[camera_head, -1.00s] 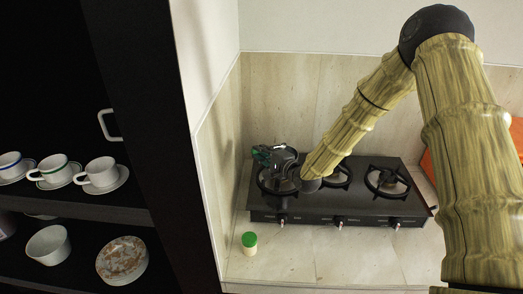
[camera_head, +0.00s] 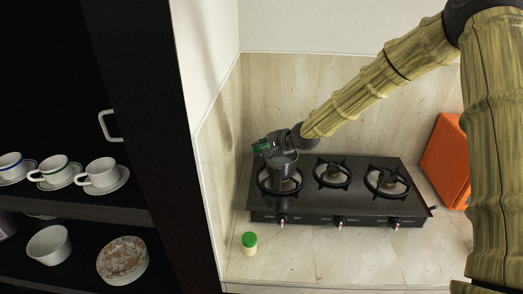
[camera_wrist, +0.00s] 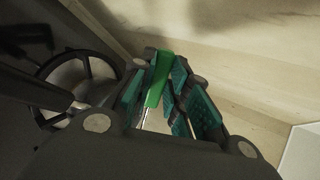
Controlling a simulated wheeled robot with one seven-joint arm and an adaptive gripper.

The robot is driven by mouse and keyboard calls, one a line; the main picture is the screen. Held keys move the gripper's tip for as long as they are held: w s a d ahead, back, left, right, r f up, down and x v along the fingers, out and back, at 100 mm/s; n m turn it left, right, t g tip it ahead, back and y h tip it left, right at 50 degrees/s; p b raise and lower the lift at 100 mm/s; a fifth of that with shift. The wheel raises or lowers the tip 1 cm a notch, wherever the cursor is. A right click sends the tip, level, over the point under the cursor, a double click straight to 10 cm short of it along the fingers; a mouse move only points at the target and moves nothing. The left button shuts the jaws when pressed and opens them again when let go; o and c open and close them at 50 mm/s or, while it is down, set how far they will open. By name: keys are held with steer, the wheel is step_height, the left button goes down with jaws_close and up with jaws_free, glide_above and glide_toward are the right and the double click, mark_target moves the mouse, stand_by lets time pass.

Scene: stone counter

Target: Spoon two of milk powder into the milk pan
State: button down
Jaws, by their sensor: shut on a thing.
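My gripper (camera_head: 262,147) is over the left burner in the head view, shut on a green-handled utensil, seemingly a spoon (camera_wrist: 158,80). The wrist view shows its green handle between the teal finger pads and a thin metal shaft below; the bowl end is hidden. A small pale jar with a green lid (camera_head: 249,243), perhaps the milk powder, stands upright on the counter in front of the stove.
The black stove (camera_head: 340,213) has free middle and right burners. An orange box (camera_head: 448,160) leans at the right. A dark cabinet (camera_head: 165,150) with cups (camera_head: 101,172) and bowls (camera_head: 48,245) stands at the left. The front counter is mostly clear.

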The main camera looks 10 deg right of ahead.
steer(key=shift+w+a+r+g+h, duration=0.1)
steer(key=shift+w+r+g+h, duration=0.2)
steer(key=shift+g, duration=0.55)
steer(key=shift+w+a+r+g+h, duration=0.15)
steer(key=shift+r+g+h, duration=0.25)
steer(key=shift+g, duration=0.4)
steer(key=shift+w+d+r+g+h, duration=0.1)
steer(key=shift+w+r+g+h, duration=0.2)
steer(key=shift+g, duration=0.55)
steer(key=shift+w+a+r+n+g+h, duration=0.15)
steer(key=shift+r+g+h, duration=0.2)
steer(key=shift+g, duration=0.4)
steer(key=shift+w+a+r+n+g+h, duration=0.1)
steer(key=shift+w+r+g+h, duration=0.25)
steer(key=shift+g, duration=0.45)
steer(key=shift+a+r+n+g+h, duration=0.1)
steer(key=shift+r+n+g+h, duration=0.1)
steer(key=shift+g+h, duration=0.4)
steer(key=shift+g+y, duration=0.25)
steer(key=shift+y, duration=0.05)
